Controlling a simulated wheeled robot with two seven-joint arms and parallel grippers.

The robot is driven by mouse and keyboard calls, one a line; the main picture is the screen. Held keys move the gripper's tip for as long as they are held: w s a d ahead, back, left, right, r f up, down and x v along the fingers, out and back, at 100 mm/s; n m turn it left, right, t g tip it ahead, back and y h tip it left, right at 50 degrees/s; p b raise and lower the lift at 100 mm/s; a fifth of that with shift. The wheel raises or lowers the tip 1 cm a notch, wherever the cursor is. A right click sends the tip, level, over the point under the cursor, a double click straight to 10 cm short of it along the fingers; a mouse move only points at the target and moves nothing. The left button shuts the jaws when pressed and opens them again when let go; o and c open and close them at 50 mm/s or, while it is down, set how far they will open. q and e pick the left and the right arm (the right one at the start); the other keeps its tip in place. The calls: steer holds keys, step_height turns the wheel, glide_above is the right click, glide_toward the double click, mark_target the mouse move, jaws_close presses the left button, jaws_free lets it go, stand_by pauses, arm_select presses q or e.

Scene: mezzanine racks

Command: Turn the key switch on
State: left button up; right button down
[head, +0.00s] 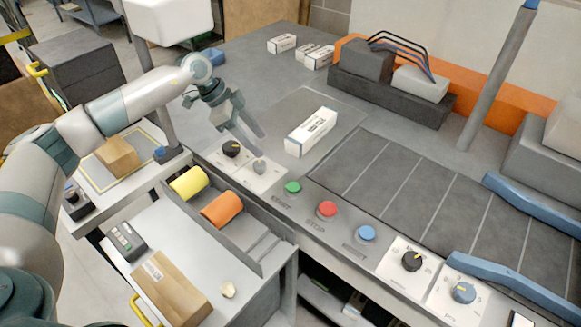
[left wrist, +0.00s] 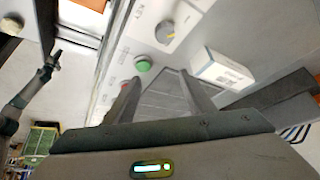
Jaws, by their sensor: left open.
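The key switch (head: 259,167) is a grey round knob on a white plate at the panel's left end. My right gripper is not in view.
A black knob (head: 231,148) is left of the key switch. Green (head: 292,187), red (head: 327,209) and blue (head: 367,233) buttons run to the right. A white box (head: 311,132) lies behind them. Yellow (head: 188,183) and orange (head: 222,209) cylinders lie in a trough in front.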

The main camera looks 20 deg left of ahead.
arm_select(q)
steer(key=n+y, duration=0.1)
steer(key=y, duration=0.1)
glide_toward(258, 163)
steer(key=w+v, duration=0.1)
steer(key=v, duration=0.2)
steer(key=shift+s+a+r, duration=0.15)
steer(key=shift+s, duration=0.15)
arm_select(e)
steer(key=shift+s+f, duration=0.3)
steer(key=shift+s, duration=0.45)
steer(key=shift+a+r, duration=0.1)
arm_select(q)
steer(key=shift+g, duration=0.3)
steer(key=p+x, duration=0.4)
steer(key=x, duration=0.7)
steer(key=shift+d, duration=0.2)
steer(key=shift+w+d+f, duration=0.15)
steer(key=shift+f, duration=0.3)
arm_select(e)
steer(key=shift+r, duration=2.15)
arm_select(q)
steer(key=c, duration=1.1)
